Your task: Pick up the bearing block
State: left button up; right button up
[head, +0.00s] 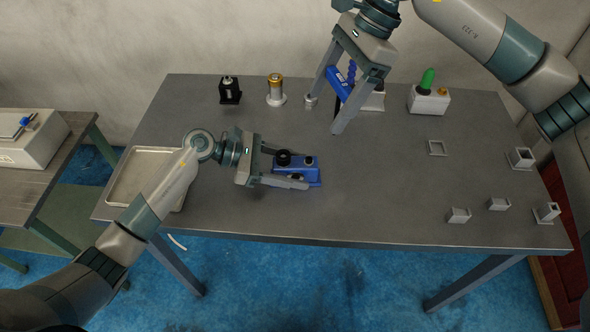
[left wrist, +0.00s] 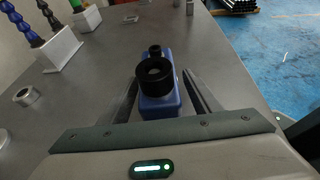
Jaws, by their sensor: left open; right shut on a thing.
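A blue block with a black ring and a smaller black knob, which looks to be the bearing block (head: 313,175), lies on the grey table. My left gripper (head: 302,171) is open around it, one finger along each side. In the left wrist view the block (left wrist: 160,108) sits between the spread fingers, its black ring nearest; I cannot tell whether the fingers touch it. My right gripper (head: 323,117) is above the table's back middle, shut on a blue bar (head: 339,84) with pale markings. The bar's ends are partly hidden by the fingers.
Behind stand a black fixture (head: 230,91), a gold-topped cylinder (head: 275,88), a silver ring (head: 311,102) and a white block with a green post (head: 428,101). A shallow tray (head: 148,154) is left. Several small grey holders, one a square frame (head: 437,148), are right. The table's middle right is clear.

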aim_at(295, 162)
pick_arm(q)
jog(key=c, duration=1.4)
jog(key=shift+w+r, duration=0.1)
grip_shut()
jog(key=shift+r, duration=0.1)
notch_tip(295, 162, up, 10)
jog(key=shift+f, duration=0.1)
jog(key=shift+f, duration=0.15)
jog(key=shift+f, duration=4.65)
jog(key=shift+f, duration=0.2)
